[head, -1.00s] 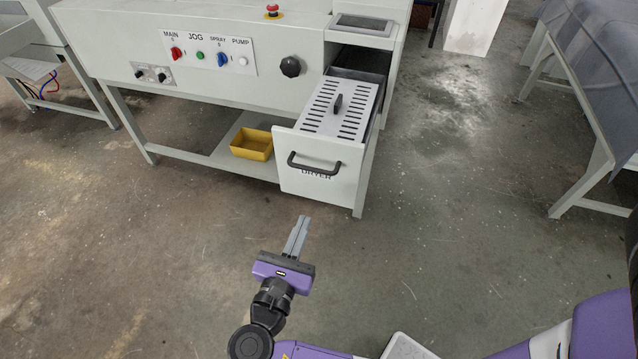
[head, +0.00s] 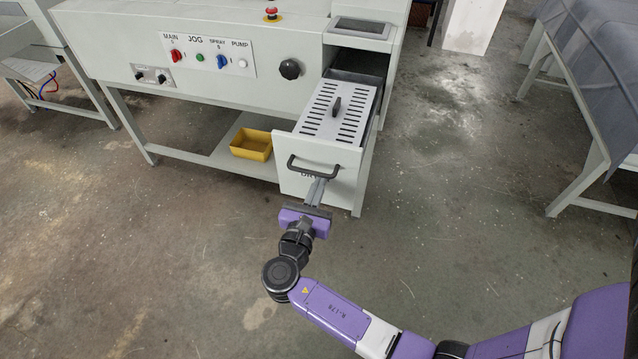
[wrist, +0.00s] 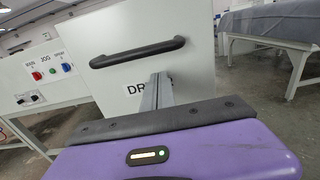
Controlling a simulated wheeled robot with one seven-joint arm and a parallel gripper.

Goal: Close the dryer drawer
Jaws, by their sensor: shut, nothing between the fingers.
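The dryer drawer (head: 294,182) stands pulled out of the right end of the machine, with its slotted top plate (head: 321,116) and small black knob showing. A black bar handle (head: 314,165) crosses its white front; it also shows in the wrist view (wrist: 138,51). My gripper (head: 320,180) is shut and empty. Its fingers point at the drawer front just below the handle and cover part of the "DRYER" label. In the wrist view the fingertips (wrist: 160,78) reach up to the front; I cannot tell whether they touch it.
The machine's control panel (head: 207,53) is left of the drawer. A yellow bin (head: 251,144) sits on the low shelf beneath, left of the drawer. A covered table (head: 600,90) stands at the far right. The floor between is clear.

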